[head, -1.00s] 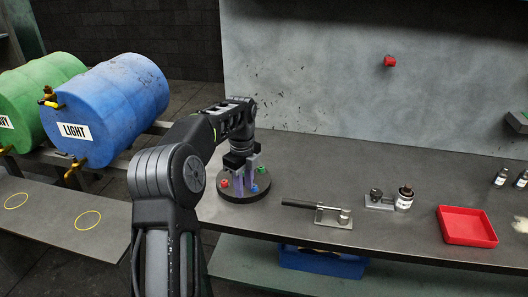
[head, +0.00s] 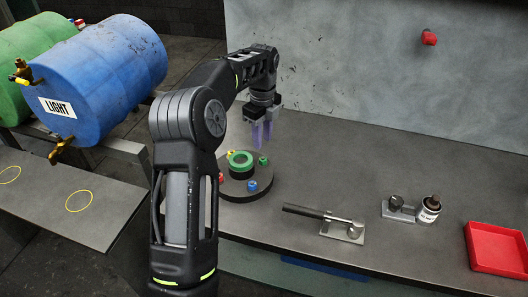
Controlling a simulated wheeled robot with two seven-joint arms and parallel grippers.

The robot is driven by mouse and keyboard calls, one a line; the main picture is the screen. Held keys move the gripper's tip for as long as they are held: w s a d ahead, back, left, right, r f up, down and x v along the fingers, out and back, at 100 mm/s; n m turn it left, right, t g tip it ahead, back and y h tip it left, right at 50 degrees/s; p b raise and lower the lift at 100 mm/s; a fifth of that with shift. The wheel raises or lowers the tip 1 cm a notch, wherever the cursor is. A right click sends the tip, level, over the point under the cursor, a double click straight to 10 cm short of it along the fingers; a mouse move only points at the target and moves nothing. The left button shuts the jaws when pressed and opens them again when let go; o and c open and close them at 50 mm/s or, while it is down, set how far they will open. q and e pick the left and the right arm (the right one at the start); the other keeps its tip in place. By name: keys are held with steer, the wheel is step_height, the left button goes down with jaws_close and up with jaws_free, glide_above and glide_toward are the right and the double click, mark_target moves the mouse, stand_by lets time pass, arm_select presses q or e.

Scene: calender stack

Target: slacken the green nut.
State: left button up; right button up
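A round dark fixture (head: 240,190) stands on the bench with small coloured nuts around its rim. The green nut (head: 263,160) is at the right rear, a blue nut (head: 252,186) at the front and a red nut (head: 221,178) at the left. A larger green ring (head: 231,162) lies on the raised middle. My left gripper (head: 262,145) is above and behind the fixture, to the right of the ring, pointing down. Its purple fingers are apart with nothing seen between them, clear of the green nut. My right gripper is out of view.
A dark-handled tool on a metal plate (head: 355,236) lies to the right. Beyond it are a small metal block (head: 398,211), a labelled bottle (head: 429,210) and a red tray (head: 497,247). The bench behind the tool is clear. A blue drum (head: 105,75) is at the left.

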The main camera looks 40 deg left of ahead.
mark_target(263, 159)
arm_select(q)
steer(key=shift+f+p, duration=0.8)
steer(key=shift+f, duration=3.15)
steer(key=shift+c, duration=0.2)
jaws_close()
